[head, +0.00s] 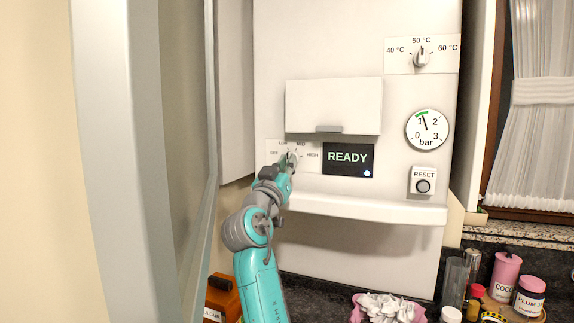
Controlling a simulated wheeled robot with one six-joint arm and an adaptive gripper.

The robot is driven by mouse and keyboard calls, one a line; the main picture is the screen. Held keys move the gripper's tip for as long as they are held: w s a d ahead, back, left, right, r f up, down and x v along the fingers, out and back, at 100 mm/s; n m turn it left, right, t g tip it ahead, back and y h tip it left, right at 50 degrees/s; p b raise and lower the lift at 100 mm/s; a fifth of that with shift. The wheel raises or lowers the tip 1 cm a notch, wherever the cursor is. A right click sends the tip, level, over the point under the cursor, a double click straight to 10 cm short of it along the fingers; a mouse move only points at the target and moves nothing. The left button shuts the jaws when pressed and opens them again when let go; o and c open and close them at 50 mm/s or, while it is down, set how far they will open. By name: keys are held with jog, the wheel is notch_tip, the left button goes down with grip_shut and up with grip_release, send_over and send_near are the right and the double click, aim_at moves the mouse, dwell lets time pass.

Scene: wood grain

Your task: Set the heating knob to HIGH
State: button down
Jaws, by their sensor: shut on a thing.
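The heating knob (292,156) sits on a white label plate (312,166) on the boiler's front, left of the dark display. The plate reads OFF, LOW, MID and HIGH, from left to right around the knob. My gripper (289,163) is at the knob from below and is shut on it. My gripper hides much of the knob, so I cannot tell for sure which mark it points to.
The display (348,160) reads READY. A closed flap (333,106) is above, and a white ledge (370,208) juts out below. A temperature knob (421,58), a pressure gauge (427,130) and a RESET button (423,186) are right. A tall frame (120,160) stands left.

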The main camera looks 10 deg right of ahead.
jog(key=shift+w+m+g+h, duration=0.1)
jog(key=shift+m+g+h, duration=0.5)
jog(key=shift+m, duration=0.6)
jog(key=c, duration=1.2)
grip_release()
jog(key=v, duration=1.2)
jog(key=shift+f, duration=0.1)
jog(key=shift+o, duration=0.3)
